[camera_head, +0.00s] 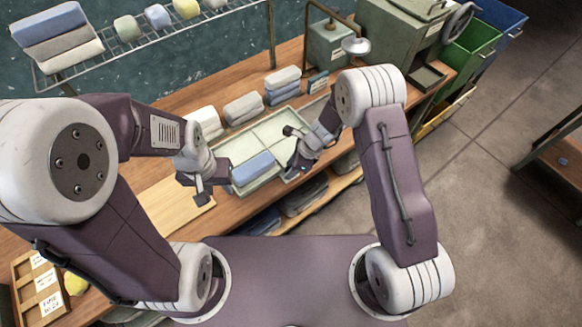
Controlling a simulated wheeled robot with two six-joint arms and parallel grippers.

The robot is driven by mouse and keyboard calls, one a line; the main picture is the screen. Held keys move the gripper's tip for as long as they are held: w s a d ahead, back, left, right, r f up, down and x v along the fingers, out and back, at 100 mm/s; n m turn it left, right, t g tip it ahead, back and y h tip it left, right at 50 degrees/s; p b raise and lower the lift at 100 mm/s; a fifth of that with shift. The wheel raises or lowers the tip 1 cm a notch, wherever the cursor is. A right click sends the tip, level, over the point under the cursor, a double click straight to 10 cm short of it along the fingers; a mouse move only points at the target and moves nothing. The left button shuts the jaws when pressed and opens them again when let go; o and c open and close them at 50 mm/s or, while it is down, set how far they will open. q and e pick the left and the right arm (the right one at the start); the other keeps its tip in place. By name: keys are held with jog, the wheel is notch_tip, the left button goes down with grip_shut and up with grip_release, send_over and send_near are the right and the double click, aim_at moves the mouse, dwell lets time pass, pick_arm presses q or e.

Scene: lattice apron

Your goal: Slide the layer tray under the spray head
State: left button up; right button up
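The layer tray (240,149) is a pale green, shallow tray with crossing dividers, lying on the wooden bench. A folded blue cloth (253,168) lies in its near left compartment. The spray head (355,46) is a round metal disc on a bent brown pipe from a green box, behind and right of the tray. My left gripper (205,187) is at the tray's left near side. My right gripper (297,150) is at its right side, overlapping the rim in view. I cannot tell whether either touches or grips the tray.
Folded cloth stacks (282,85) stand behind the tray. A wire shelf (150,42) with cloths and rolls hangs at the back left. A green press-like machine (405,30) stands right of the spray head. A light board (176,207) lies left of the tray.

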jog(key=shift+d, duration=0.15)
jog(key=c, duration=0.8)
grip_shut()
jog(key=shift+r, duration=0.1)
dwell(0.4)
